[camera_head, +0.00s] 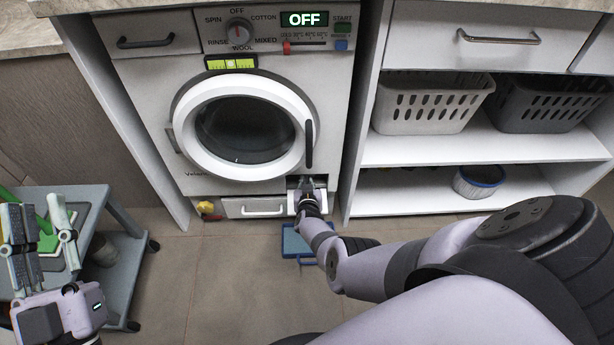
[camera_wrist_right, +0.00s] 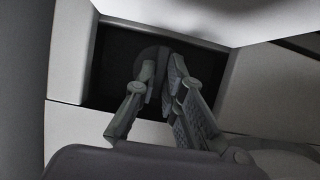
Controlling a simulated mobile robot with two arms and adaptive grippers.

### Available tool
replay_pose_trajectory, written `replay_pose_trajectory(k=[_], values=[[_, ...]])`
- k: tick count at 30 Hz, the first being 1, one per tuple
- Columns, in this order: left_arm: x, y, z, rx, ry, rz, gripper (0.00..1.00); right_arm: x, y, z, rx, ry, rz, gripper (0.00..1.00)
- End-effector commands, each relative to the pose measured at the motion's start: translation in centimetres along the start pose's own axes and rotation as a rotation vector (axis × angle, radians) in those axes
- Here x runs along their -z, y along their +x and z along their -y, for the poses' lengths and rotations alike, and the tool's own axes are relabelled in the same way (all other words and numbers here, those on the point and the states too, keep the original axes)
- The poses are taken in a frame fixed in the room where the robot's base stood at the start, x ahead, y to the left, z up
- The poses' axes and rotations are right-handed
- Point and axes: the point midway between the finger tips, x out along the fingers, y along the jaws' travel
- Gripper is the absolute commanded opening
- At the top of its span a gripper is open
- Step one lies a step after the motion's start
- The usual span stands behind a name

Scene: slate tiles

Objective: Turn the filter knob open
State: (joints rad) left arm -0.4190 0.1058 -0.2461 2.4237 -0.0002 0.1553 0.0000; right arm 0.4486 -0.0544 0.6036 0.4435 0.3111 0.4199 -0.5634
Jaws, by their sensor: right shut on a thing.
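The white washing machine (camera_head: 180,92) stands in the middle of the head view with its round door shut. At its lower right is a small square recess; in the right wrist view the dark filter knob (camera_wrist_right: 153,56) sits inside this recess. My right gripper (camera_wrist_right: 168,82) reaches into the recess and is shut on the knob's grip bar, partly hiding it. In the head view the right gripper (camera_head: 308,186) is small and covers the knob. My left gripper (camera_head: 40,232) is at the left, open and empty, its two fingers apart, above the grey cart.
A blue tray (camera_head: 293,243) lies on the floor below the recess. A grey cart (camera_head: 113,245) stands at the left. White shelves (camera_head: 440,150) with two baskets are at the right. A yellow thing (camera_head: 207,208) is at the machine's lower left. The display reads OFF.

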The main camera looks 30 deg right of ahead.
Motion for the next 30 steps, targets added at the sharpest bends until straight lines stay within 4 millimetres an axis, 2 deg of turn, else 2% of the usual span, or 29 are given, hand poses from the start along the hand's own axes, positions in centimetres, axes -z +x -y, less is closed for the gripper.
replay_pose_trajectory(k=[9,10,18,30], values=[[-0.04,-0.01,0.01,0.000,0.000,0.001,0.28,0.08,0.02,0.05,0.001,-0.005,-0.002,0.00],[-0.04,-0.02,0.01,0.000,0.000,0.001,0.28,0.09,0.03,0.05,0.001,-0.005,-0.002,0.11],[-0.02,-0.02,0.01,0.000,0.000,0.000,0.28,0.07,0.03,0.01,0.000,-0.003,-0.001,0.29],[0.14,0.02,0.00,-0.001,0.000,-0.005,0.28,0.05,0.02,-0.03,0.000,-0.002,-0.001,0.30]])
